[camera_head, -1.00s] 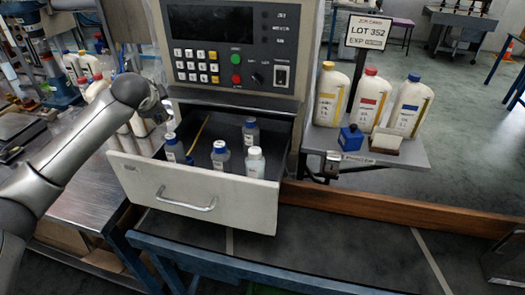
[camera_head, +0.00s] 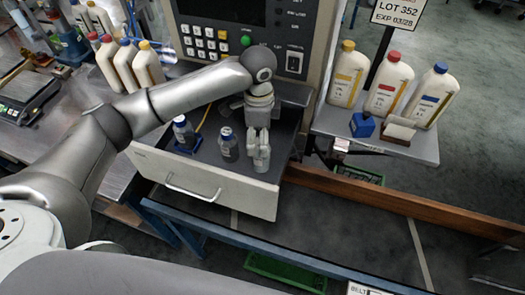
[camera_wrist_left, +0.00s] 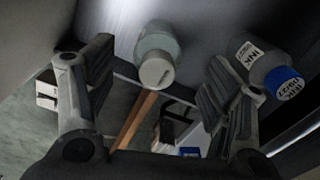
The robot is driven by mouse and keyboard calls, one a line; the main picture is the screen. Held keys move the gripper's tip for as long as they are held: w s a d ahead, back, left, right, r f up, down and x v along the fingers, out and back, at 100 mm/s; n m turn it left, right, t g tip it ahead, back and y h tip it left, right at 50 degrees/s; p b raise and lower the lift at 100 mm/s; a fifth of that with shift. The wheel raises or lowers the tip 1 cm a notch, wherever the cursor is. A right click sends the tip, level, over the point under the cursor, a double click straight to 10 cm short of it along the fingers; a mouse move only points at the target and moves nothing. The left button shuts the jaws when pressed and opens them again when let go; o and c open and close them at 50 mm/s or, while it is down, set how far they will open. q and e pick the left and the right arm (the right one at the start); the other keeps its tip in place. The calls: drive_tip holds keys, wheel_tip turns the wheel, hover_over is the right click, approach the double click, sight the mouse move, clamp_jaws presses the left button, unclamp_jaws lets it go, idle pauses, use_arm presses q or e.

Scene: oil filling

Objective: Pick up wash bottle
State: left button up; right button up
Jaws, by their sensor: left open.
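The white-capped bottle, which I take to be the wash bottle, shows in the left wrist view (camera_wrist_left: 157,55) between my open left gripper's (camera_wrist_left: 155,95) two fingers, which are apart from it. In the head view my left gripper (camera_head: 258,143) reaches down into the open drawer (camera_head: 225,190), over its right part, and largely covers that bottle (camera_head: 261,163). A blue-capped ink bottle (camera_wrist_left: 268,68) lies close beside the right finger in the wrist view. My right gripper is not in view.
The control panel (camera_head: 245,40) rises behind the drawer. A wooden beam (camera_head: 360,200) runs right of the drawer.

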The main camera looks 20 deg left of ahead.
use_arm(q)
drive_tip(key=shift+w+a+f, duration=0.1)
drive_tip(key=shift+f, duration=0.65)
drive_tip(key=shift+f+p, duration=0.35)
drive_tip(key=shift+p, duration=0.15)
drive_tip(key=f, duration=0.1)
drive_tip(key=f+p, duration=0.1)
drive_tip(key=f, duration=0.1)
drive_tip(key=shift+s+d+f, duration=0.25)
drive_tip(key=shift+d+f, duration=0.05)
drive_tip(key=shift+f+p, duration=0.3)
drive_tip(key=shift+f, duration=0.1)
drive_tip(key=shift+w, duration=0.1)
drive_tip(key=shift+c, duration=1.3)
drive_tip(key=c, duration=1)
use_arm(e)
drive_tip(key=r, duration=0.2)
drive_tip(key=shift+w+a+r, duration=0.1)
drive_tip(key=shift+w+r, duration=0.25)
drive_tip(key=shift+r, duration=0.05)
